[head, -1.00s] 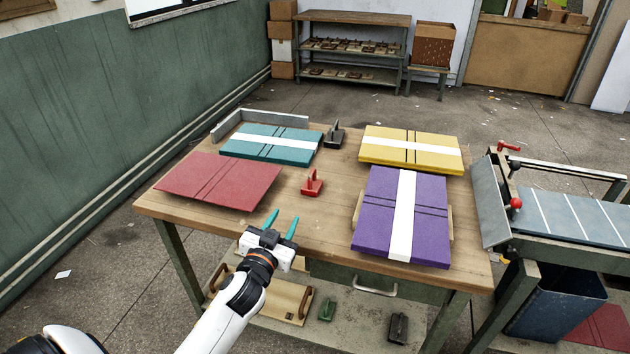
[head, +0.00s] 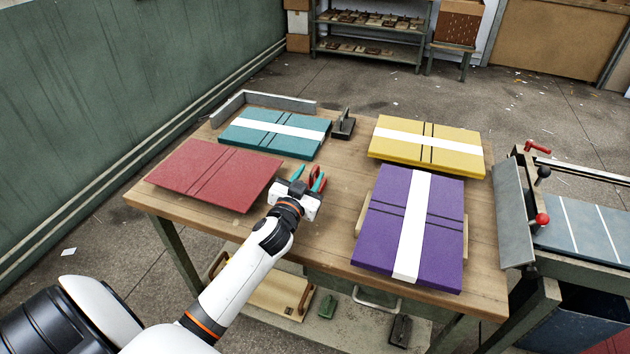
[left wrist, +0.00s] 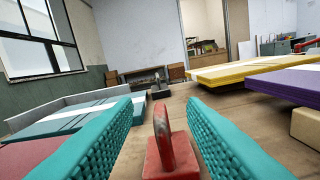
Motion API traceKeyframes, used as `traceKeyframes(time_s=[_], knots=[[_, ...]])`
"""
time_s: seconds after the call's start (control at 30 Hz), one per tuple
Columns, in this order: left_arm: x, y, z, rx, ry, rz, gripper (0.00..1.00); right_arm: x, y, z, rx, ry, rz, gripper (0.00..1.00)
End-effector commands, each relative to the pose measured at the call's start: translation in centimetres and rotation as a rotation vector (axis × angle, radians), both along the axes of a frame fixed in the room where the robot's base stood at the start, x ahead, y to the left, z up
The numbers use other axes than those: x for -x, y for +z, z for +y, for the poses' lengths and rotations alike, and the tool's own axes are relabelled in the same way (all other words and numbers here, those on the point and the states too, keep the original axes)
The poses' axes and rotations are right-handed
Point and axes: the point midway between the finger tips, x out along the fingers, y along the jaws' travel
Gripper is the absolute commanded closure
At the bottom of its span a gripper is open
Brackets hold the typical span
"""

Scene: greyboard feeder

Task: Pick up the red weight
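The red weight (head: 314,176) stands on the wooden table between the red board and the purple board. In the head view my left gripper partly hides it. In the left wrist view the red weight (left wrist: 168,148) shows its upright handle and base, centred between the two teal fingers. My left gripper (head: 308,180) is open, with its fingers to either side of the weight's handle and apart from it. My right gripper is not in view.
A red board (head: 215,174) lies left of my gripper and a purple board (head: 446,235) lies right. A teal board (head: 262,146), a dark weight (head: 343,126) and a yellow board (head: 455,157) lie farther back. A grey rail (head: 270,101) edges the back left.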

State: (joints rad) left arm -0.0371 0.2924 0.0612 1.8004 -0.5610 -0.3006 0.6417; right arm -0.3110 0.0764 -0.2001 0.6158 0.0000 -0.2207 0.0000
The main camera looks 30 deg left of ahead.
Motion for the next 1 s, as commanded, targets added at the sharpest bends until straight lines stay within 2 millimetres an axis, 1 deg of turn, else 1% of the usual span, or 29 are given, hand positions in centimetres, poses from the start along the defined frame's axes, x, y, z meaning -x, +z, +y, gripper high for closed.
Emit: traceKeyframes(time_s=[0.03, 0.1, 0.23, 0.4, 0.5, 0.6, 0.8, 0.97, 1.0], knots=[[-0.5, 0.1, 0.1, -0.001, 0.0, -0.001, 0.62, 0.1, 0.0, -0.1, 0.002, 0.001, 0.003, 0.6], [-0.9, 0.0, 0.2, -0.001, 0.0, 0.0, 0.62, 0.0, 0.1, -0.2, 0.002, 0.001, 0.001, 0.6], [-2.0, -0.3, 0.5, 0.001, 0.0, 0.001, 0.62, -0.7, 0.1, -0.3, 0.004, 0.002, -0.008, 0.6], [-4.5, -0.9, 1.1, -0.001, 0.001, 0.0, 0.62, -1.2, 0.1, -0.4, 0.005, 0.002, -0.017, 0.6], [-5.6, -0.9, 1.3, 0.0, 0.0, 0.0, 0.62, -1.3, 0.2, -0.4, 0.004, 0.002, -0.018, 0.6], [-6.0, -1.0, 1.4, -0.001, -0.001, 0.001, 0.62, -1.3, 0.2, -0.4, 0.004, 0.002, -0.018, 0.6], [-6.0, -1.0, 1.4, -0.001, -0.001, 0.001, 0.62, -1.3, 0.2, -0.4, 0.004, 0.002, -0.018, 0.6], [-6.0, -1.0, 1.4, 0.0, -0.001, 0.001, 0.88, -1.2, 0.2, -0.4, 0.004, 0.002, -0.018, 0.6], [-6.0, -1.0, 1.4, 0.0, -0.001, 0.001, 0.95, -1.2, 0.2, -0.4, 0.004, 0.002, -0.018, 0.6]])
